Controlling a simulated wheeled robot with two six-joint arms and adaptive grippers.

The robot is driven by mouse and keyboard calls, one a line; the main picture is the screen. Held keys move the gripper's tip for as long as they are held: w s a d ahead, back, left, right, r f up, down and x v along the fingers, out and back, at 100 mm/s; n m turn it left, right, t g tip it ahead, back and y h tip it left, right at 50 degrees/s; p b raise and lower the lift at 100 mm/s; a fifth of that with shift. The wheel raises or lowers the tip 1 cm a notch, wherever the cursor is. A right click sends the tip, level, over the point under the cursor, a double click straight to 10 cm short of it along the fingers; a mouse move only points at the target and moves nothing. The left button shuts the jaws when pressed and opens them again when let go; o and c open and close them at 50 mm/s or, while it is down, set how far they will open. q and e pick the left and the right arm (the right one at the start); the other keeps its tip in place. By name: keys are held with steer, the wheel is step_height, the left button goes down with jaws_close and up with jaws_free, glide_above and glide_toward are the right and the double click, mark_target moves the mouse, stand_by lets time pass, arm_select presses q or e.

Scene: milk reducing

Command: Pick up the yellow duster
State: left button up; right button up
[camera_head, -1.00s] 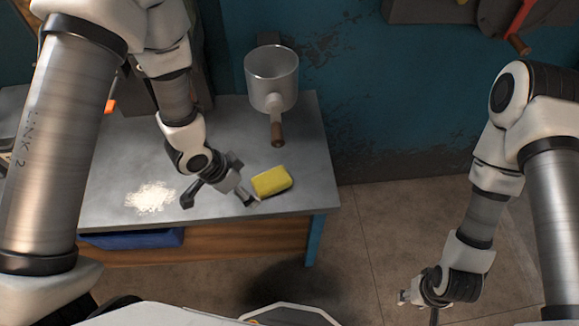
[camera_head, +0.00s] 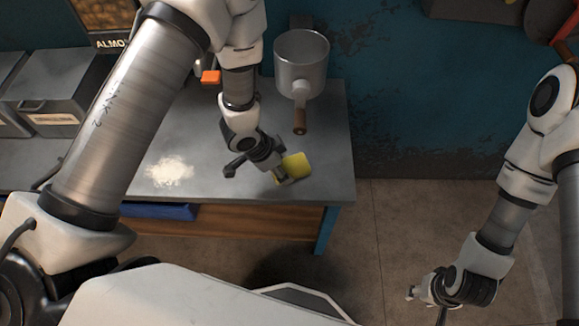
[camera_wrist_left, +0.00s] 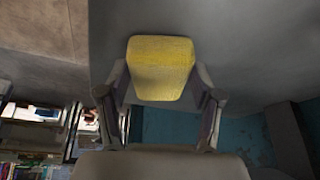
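The yellow duster (camera_head: 296,165) is a small block-shaped yellow pad on the grey table, near its right front part. In the left wrist view the duster (camera_wrist_left: 161,68) lies between the two fingers, with a finger along each side. My left gripper (camera_head: 284,178) is down at the duster; its fingers also show in the left wrist view (camera_wrist_left: 161,88), spread apart about as wide as the duster. Whether the fingertips touch it is hard to tell. My right gripper (camera_head: 428,298) hangs low over the floor at the right, away from the table; its fingers are too small to read.
A metal pot with a brown handle (camera_head: 301,62) is behind the duster. Grey boxes (camera_head: 60,92) stand at the far left. Floor at the right is clear.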

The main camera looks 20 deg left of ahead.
mark_target(288, 165)
arm_select(q)
steer(key=c, duration=0.3)
steer(key=shift+c, duration=0.2)
steer(key=shift+w+r, duration=0.1)
steer(key=shift+r, duration=0.5)
step_height(288, 165, up, 3)
steer(key=shift+f, duration=0.2)
steer(key=s+d+r+p, duration=0.1)
steer(key=s+p, duration=0.6)
steer(key=s, duration=0.9)
steer(key=shift+p, duration=0.4)
